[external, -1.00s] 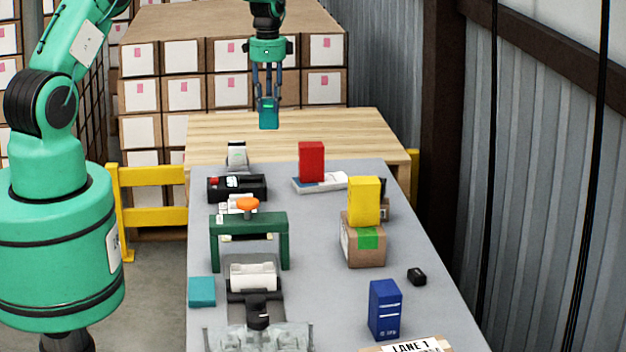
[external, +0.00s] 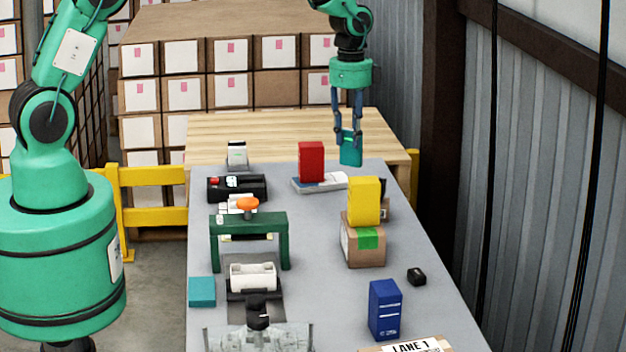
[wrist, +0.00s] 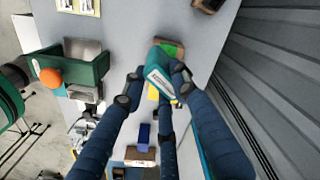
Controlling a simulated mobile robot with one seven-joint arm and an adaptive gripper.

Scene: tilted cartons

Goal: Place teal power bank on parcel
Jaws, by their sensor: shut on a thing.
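My gripper (external: 349,134) is shut on the teal power bank (external: 351,156), which hangs upright from the fingertips in the air above the far right of the grey table. In the wrist view the power bank (wrist: 158,82) sits between the fingers, which partly cover it. A brown carton with green tape (external: 350,247) stands on the table with a yellow box (external: 364,201) on top of it. Another brown carton, labelled LANE 1 (external: 408,347), is cut off at the bottom edge. I cannot tell which carton is the parcel.
A red box (external: 311,162) stands on a white-and-blue flat item left of my gripper. A green frame with an orange knob (external: 248,219), a blue box (external: 384,309), a small black item (external: 416,276) and a teal block (external: 202,291) stand on the grey table (external: 325,290).

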